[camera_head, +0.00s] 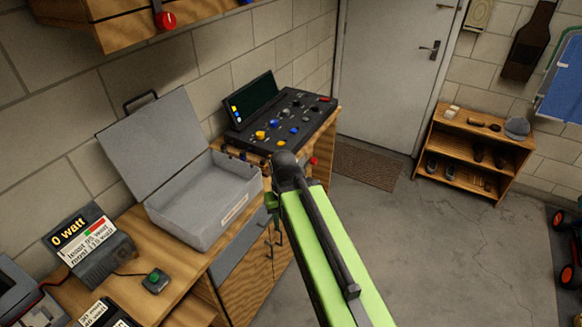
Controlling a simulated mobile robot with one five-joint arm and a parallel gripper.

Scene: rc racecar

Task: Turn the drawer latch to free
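My green arm reaches in from the bottom right, and my gripper (277,236) points down in front of the wooden bench. It is small and partly hidden by my arm, so I cannot tell whether it is open or shut. Behind it is a grey drawer front (238,247) below the bench top. A small red part (313,161) shows on the bench front to the right of my arm; I cannot tell if it is the drawer latch. No latch is clearly visible on the grey front.
An open grey case (205,204) stands on the bench, left of a black control console (283,117). A meter reading "0 watt" (88,246) is at the left. A red knob (166,20) sits on an upper wooden cabinet. The floor at right is clear before a low shelf (474,151).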

